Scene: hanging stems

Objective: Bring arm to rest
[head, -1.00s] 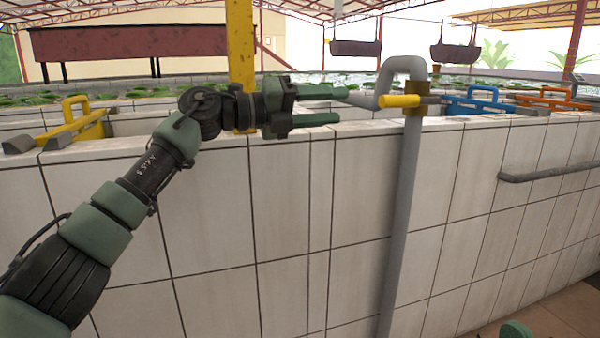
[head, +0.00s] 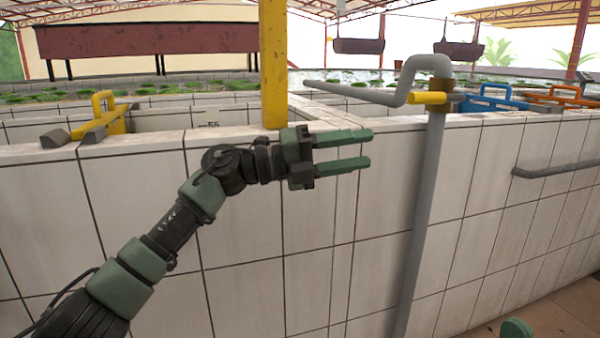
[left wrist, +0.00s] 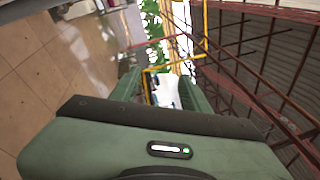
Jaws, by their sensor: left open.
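My left arm (head: 178,230) reaches in from the lower left of the head view, in front of the white tiled wall. My left gripper (head: 366,149) points right, its two green fingers apart with nothing between them. It is just below the wall's top edge and left of the grey upright pipe, apart from it in the picture. In the left wrist view the fingers (left wrist: 162,85) are also spread and empty.
The white tiled wall (head: 240,275) spans the view. A grey bent pipe (head: 425,200) with a yellow handle (head: 427,98) stands at its right. A yellow post (head: 273,60) rises behind the gripper. Yellow (head: 103,115), blue (head: 490,100) and orange (head: 562,97) fittings sit along the wall top.

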